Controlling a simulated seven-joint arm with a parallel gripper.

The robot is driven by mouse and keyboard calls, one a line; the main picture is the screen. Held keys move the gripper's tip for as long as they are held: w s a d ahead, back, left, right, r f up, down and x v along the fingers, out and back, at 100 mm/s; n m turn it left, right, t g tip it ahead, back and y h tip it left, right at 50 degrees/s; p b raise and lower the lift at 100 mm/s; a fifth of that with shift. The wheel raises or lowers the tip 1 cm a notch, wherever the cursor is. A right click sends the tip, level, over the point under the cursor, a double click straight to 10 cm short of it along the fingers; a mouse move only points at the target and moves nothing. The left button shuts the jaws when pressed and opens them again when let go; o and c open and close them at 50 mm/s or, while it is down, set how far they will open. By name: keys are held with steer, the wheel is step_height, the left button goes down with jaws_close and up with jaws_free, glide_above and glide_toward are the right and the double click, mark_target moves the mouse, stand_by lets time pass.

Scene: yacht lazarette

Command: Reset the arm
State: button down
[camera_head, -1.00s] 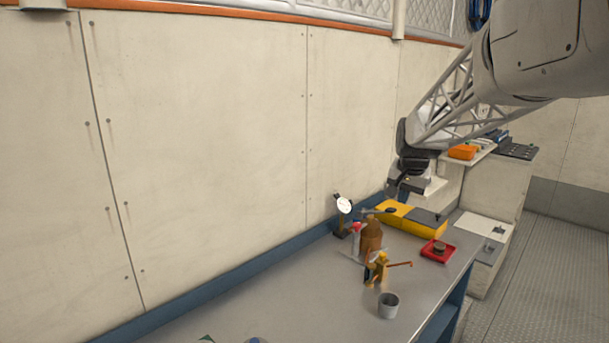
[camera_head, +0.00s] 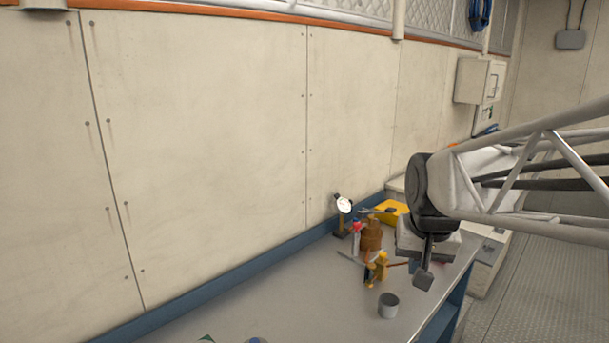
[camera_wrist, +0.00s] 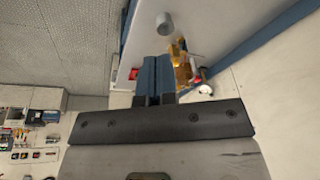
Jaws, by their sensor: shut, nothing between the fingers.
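My gripper (camera_head: 424,277) hangs in the air at the right end of the workbench in the head view, in front of the yellow case. In the wrist view its dark fingers (camera_wrist: 153,80) lie side by side, shut, with nothing between them. It appears clear of the bench items. My arm reaches in from the right edge of the head view.
The grey bench (camera_head: 290,285) bears a dial gauge (camera_head: 343,205), a brown bottle (camera_head: 371,236), a yellow tool (camera_head: 380,266), a grey cup (camera_head: 388,305) and a yellow case (camera_head: 391,211). A wall (camera_head: 200,140) runs behind. The bench's middle is mostly bare.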

steer(key=s+a+f+n, duration=0.1)
steer(key=s+f, duration=0.1)
steer(key=s, duration=0.5)
steer(key=s+f+n, duration=0.1)
steer(key=s+f, duration=0.2)
steer(key=s, duration=0.5)
steer(key=shift+s+a+f, duration=0.25)
steer(key=shift+a+f, duration=0.1)
steer(key=shift+w+r, duration=0.1)
steer(key=shift+w, duration=0.05)
